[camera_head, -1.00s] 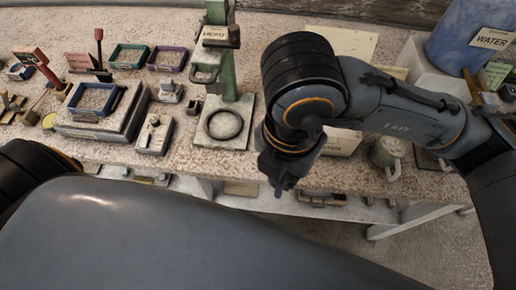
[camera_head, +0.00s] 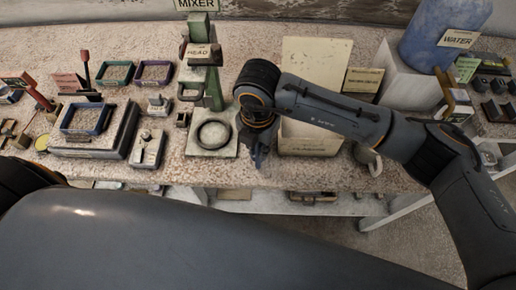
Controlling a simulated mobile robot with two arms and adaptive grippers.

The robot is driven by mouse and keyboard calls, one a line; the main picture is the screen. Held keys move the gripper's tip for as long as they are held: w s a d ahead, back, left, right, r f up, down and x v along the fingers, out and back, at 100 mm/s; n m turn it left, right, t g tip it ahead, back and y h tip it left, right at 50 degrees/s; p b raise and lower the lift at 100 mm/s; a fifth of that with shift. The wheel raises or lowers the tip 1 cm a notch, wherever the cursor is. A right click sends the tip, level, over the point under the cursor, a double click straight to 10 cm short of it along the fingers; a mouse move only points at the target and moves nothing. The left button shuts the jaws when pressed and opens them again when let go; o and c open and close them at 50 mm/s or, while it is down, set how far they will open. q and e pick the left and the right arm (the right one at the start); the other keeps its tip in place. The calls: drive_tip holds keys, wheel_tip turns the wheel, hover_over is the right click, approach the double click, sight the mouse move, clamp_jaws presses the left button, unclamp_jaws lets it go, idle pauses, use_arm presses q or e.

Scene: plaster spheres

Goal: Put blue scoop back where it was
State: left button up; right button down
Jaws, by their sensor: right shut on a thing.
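My right gripper (camera_head: 257,152) points down near the front of the worktop, just right of the mixer's base plate. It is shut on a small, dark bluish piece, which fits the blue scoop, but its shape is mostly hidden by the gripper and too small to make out. No other blue scoop shows clearly. My left gripper is not in view; only a dark part of my left arm shows at the left edge.
The green mixer (camera_head: 214,88) with a ringed base plate (camera_head: 229,147) stands left of the gripper. A cream box (camera_head: 312,142) and a metal mug (camera_head: 375,162) are to the right. A blue-rimmed tray (camera_head: 65,120) sits farther left among small trays and tools.

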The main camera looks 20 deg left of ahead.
sight(258, 153)
drive_tip(key=f+p, duration=0.2)
drive_tip(key=f, duration=0.1)
drive_tip(key=shift+w+a, duration=0.1)
drive_tip(key=shift+w, duration=0.1)
drive_tip(key=shift+f, duration=0.2)
drive_tip(key=shift+f, duration=0.1)
drive_tip(key=shift+f+b, duration=0.15)
drive_tip(key=shift+b, duration=0.25)
drive_tip(key=c, duration=1.3)
unclamp_jaws()
drive_tip(key=shift+c, duration=0.2)
